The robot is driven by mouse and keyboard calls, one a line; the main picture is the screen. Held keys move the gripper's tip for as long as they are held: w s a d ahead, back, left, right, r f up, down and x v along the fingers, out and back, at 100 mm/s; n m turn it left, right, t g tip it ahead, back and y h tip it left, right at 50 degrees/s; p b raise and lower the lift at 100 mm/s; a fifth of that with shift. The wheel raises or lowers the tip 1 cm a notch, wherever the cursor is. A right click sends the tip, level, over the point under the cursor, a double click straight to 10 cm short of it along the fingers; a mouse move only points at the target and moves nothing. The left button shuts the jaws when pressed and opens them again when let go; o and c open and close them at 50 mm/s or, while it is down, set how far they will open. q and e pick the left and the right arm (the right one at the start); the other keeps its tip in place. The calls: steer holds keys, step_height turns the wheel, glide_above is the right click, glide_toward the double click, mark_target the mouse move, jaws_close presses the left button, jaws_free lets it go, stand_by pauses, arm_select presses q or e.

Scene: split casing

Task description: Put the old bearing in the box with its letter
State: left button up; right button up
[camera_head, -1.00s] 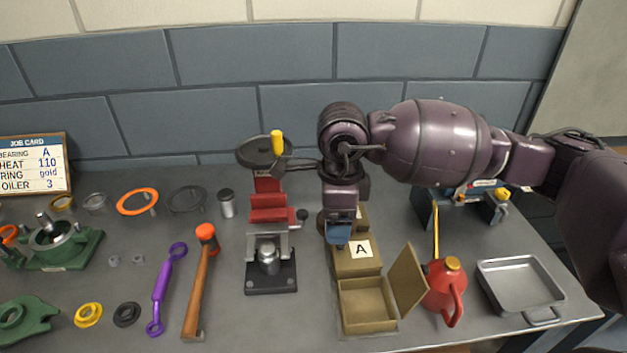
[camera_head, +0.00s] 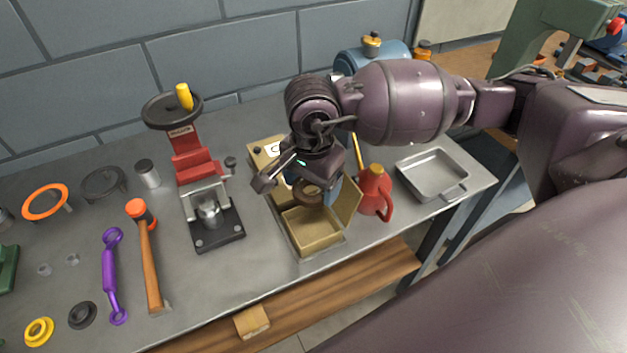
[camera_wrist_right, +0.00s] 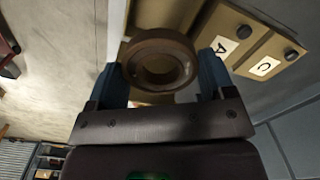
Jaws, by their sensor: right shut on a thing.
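The old bearing, a worn brown ring (camera_head: 310,193), is held between the fingers of my right gripper (camera_head: 308,186). In the right wrist view the ring (camera_wrist_right: 160,38) sits between the two blue fingertips (camera_wrist_right: 161,75), its hole facing the camera. The gripper is over an open tan box (camera_head: 313,232), whose lid (camera_head: 349,203) stands open to its right; I see no letter on this box. Behind it are closed tan boxes; the wrist view shows lids labelled A (camera_wrist_right: 212,40) and C (camera_wrist_right: 262,50). My left gripper is not in view.
A red oil can (camera_head: 375,192) stands close to the right of the open lid, with a metal tray (camera_head: 433,172) beyond. A red press (camera_head: 195,165) stands left of the boxes. A hammer (camera_head: 148,255) and purple wrench (camera_head: 110,275) lie further left.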

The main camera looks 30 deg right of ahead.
steer(key=shift+f+b, duration=2.2)
steer(key=shift+f, duration=2.05)
steer(key=shift+f+b, duration=0.15)
steer(key=shift+b, duration=0.15)
steer(key=o, duration=0.9)
steer(key=shift+o, duration=0.9)
